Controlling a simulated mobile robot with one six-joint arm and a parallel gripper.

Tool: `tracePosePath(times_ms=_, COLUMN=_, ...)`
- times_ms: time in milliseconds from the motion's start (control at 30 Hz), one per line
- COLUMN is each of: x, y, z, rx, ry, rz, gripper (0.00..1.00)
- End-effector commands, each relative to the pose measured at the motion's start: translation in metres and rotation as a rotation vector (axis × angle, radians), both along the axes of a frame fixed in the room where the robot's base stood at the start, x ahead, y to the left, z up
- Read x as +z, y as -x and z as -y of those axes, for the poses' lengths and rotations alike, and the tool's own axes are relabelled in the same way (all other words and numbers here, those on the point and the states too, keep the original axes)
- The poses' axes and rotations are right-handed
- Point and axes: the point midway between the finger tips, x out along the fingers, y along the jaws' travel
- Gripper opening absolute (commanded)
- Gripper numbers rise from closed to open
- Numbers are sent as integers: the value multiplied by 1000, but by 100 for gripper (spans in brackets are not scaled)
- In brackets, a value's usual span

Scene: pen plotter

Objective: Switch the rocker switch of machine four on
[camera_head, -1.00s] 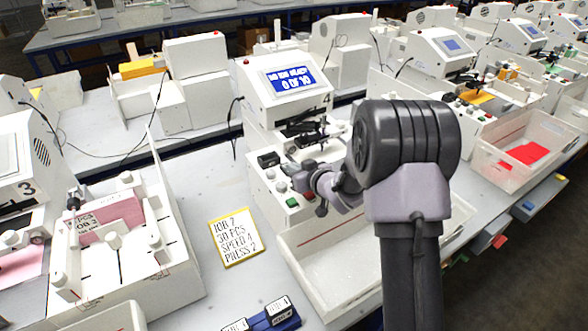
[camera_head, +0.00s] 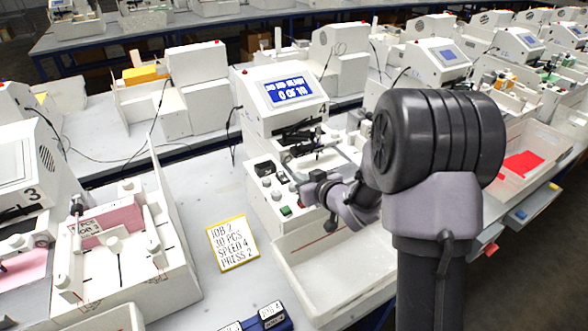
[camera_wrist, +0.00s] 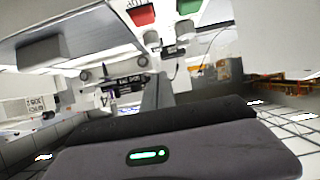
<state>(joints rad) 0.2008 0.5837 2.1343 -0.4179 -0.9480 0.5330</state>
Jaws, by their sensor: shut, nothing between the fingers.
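Machine four (camera_head: 283,111) stands in the middle of the head view, with a lit blue screen (camera_head: 290,92) reading "0 OF 10" and a "4" on its side. A black block (camera_head: 265,169), probably the rocker switch, is on its front panel, left of the knobs; its setting is too small to tell. A green button (camera_head: 286,210) is lower on the panel. My gripper (camera_head: 306,190) is shut and empty, just right of the knobs; contact cannot be told. The wrist view shows its dark body, with red (camera_wrist: 143,16) and green (camera_wrist: 188,7) buttons above.
An empty white tray (camera_head: 300,292) lies below the panel. A yellow-edged job card (camera_head: 232,243) is on the table to the left. Machine three (camera_head: 22,165) and its feeder stand farther left. My arm hides the machine's right side.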

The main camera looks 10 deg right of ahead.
Motion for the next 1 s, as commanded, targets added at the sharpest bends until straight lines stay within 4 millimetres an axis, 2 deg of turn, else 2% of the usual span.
tracePosePath(times_ms=100, x=2, y=18, z=7, rx=-2, ry=1, rz=0, gripper=0)
tracePosePath(times_ms=233, x=3, y=28, z=9, rx=0, ry=1, rz=1, gripper=0)
tracePosePath(times_ms=733, x=4, y=30, z=10, rx=-4, ry=2, rz=0, gripper=0)
tracePosePath(times_ms=833, x=22, y=34, z=21, rx=-77, ry=29, rz=-25, gripper=0)
tracePosePath(times_ms=867, x=32, y=39, z=27, rx=-123, ry=42, rz=-43, gripper=0)
tracePosePath(times_ms=933, x=60, y=66, z=41, rx=-258, ry=57, rz=-114, gripper=0)
tracePosePath(times_ms=967, x=71, y=85, z=45, rx=-318, ry=53, rz=-154, gripper=0)
tracePosePath(times_ms=1000, x=81, y=116, z=47, rx=-390, ry=30, rz=-217, gripper=0)
